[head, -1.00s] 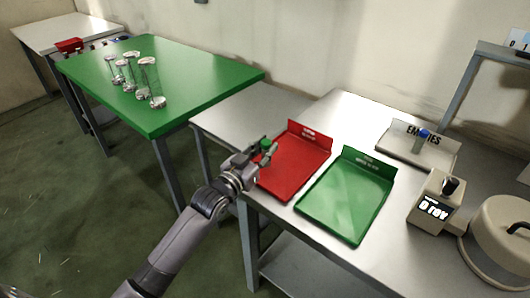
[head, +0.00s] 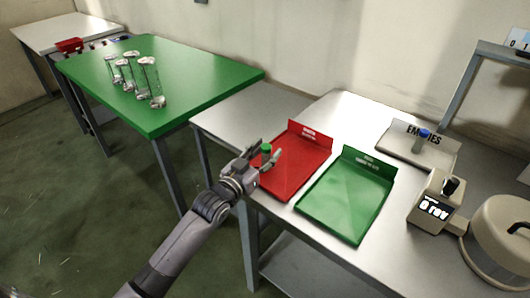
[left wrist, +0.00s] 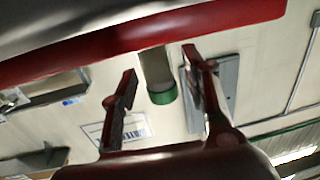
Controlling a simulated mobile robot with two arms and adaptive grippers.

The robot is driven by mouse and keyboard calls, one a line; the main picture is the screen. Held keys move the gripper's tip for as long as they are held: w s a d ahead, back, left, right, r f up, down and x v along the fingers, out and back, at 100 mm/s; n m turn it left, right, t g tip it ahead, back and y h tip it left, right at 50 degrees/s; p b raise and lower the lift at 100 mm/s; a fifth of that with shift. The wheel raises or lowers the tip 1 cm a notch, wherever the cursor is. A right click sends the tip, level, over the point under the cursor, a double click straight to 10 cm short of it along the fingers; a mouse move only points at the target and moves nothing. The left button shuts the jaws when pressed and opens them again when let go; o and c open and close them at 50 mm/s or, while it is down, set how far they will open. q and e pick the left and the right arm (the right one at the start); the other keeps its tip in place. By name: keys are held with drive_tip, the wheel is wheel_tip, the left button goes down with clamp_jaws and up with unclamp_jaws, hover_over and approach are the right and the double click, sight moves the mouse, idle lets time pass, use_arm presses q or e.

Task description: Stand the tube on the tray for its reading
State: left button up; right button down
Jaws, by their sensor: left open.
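A clear tube with a green cap (head: 266,149) stands at the left part of the red tray (head: 290,178); it looks upright. Its foot is hidden in the head view. My left gripper (head: 268,155) is open, with one finger on each side of the tube. In the left wrist view the tube (left wrist: 156,68) shows between the two spread fingers of the gripper (left wrist: 160,62), with a gap on each side. The red tray's edge (left wrist: 150,36) crosses the top of that view. My right gripper is not in view.
A green tray (head: 340,205) lies right of the red one. Behind it is an empties tray (head: 395,150) with a blue-capped tube (head: 422,136). A device with a display (head: 434,207) and a round beige machine (head: 500,245) stand at the right. Several glass vessels (head: 152,75) stand on the green table (head: 195,80).

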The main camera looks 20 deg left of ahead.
use_arm(q)
drive_tip(key=shift+r, duration=0.2)
drive_tip(key=v, duration=1.2)
drive_tip(key=shift+b, duration=0.45)
drive_tip(key=shift+f, duration=0.2)
